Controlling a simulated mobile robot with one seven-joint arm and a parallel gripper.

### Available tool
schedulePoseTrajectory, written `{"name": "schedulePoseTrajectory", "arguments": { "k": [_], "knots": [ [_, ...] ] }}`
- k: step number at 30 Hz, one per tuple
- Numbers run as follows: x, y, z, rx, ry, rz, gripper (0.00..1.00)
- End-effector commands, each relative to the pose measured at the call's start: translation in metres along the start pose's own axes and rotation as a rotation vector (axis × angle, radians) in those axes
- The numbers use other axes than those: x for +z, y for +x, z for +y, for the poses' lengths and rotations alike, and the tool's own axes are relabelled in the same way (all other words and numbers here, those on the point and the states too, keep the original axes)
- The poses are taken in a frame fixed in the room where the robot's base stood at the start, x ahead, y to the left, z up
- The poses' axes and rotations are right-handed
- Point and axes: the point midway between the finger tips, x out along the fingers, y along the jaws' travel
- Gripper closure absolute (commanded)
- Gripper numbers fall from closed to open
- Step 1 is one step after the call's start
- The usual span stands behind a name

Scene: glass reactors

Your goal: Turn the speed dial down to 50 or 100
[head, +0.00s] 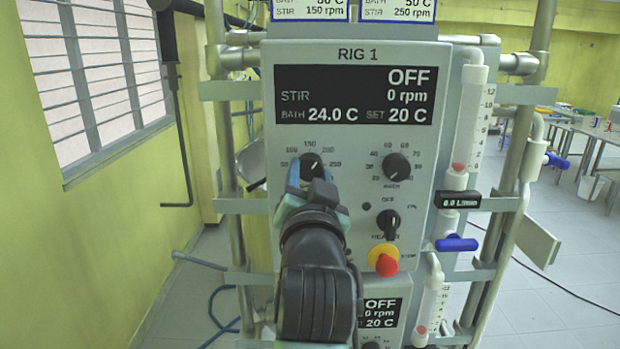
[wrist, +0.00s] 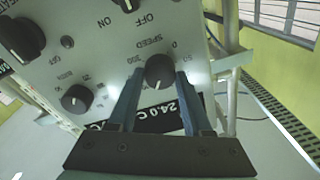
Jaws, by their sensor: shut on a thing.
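The speed dial (head: 311,162) is a black knob on the grey RIG 1 panel (head: 355,145), with 50 to 250 marks around it. It also shows in the wrist view (wrist: 159,71), under the SPEED label. My gripper (head: 311,176) is shut on the dial, one blue finger on each side; the fingers show in the wrist view too (wrist: 159,80). The lower part of the dial is hidden in the head view, and I cannot tell its exact pointer setting. The display (head: 353,95) reads OFF, STIR 0 rpm, bath 24.0 C, set 20 C.
Metal posts (head: 218,130) and a flow tube (head: 472,125) with a blue valve handle (head: 457,244) flank the panel.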

Motion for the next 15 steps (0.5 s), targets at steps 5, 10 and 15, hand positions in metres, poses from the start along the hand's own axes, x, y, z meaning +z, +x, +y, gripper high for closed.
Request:
{"name": "schedulePoseTrajectory", "arguments": {
  "k": [5, 10, 15],
  "knots": [
    [-0.0001, -0.0001, 0.0020, -0.009, -0.169, -0.009, 1.00],
    [-0.0003, 0.0000, 0.0018, -0.021, -0.330, -0.016, 1.00],
    [-0.0003, 0.0000, 0.0017, -0.033, -0.490, -0.025, 1.00]
  ]
}}
